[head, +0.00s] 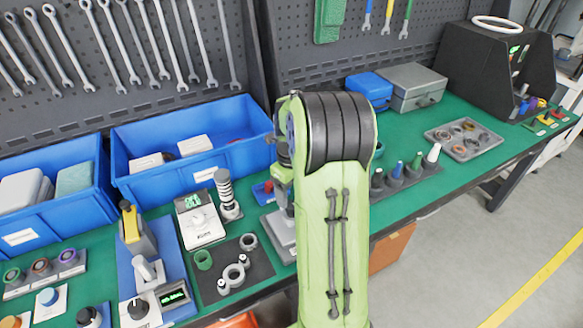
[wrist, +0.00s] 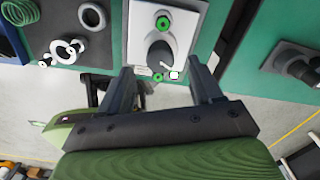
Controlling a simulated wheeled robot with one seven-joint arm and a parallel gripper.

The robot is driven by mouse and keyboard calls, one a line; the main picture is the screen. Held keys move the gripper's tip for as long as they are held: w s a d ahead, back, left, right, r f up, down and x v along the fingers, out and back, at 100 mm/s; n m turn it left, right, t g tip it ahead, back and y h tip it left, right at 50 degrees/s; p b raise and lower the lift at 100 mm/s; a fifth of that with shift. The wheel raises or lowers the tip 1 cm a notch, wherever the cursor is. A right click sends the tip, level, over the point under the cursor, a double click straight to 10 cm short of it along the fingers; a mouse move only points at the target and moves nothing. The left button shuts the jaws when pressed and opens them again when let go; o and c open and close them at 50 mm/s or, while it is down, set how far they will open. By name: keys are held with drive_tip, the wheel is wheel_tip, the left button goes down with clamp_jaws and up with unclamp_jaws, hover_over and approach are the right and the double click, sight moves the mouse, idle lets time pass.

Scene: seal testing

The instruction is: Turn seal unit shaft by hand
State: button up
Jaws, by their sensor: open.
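In the wrist view a light grey plate (wrist: 185,22) carries a dark round hub with a grey shaft (wrist: 160,55), which looks like the seal unit shaft. A green ring (wrist: 163,22) sits above it and a smaller green ring (wrist: 158,77) below it. My gripper (wrist: 161,72) is open and empty, its dark fingers on either side of the shaft's lower end. I see no contact; the depth between them is unclear. In the head view a grey unit (head: 277,232), likely the same, is mostly hidden behind my green arm.
A dark mat with rings (head: 232,270) and a white scale (head: 200,222) lie left of the unit. A stacked cylinder (head: 227,196) stands behind. A blue bin (head: 190,170) is at the back. Cone tools (head: 395,175) stand right of my arm.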

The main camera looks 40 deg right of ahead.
wheel_tip(320, 180, up, 11)
drive_tip(key=p, duration=0.2)
drive_tip(key=shift+f, duration=0.2)
drive_tip(key=s+a+r+n+t+h, duration=0.1)
drive_tip(key=s+a+r+n+t, duration=0.2)
drive_tip(key=a+n, duration=0.55)
drive_tip(key=s+a+r+n, duration=0.4)
drive_tip(key=a+n, duration=0.3)
drive_tip(key=n, duration=0.3)
drive_tip(key=s+a+f+n+t, duration=0.1)
drive_tip(key=s+a+n, duration=0.2)
drive_tip(key=n, duration=0.5)
drive_tip(key=s+a+f+n+t+y, duration=0.1)
drive_tip(key=s+a+n, duration=0.3)
drive_tip(key=n, duration=0.4)
drive_tip(key=shift+s+a+n+t, duration=0.3)
drive_tip(key=shift+s+n, duration=0.05)
drive_tip(key=shift+s, duration=0.5)
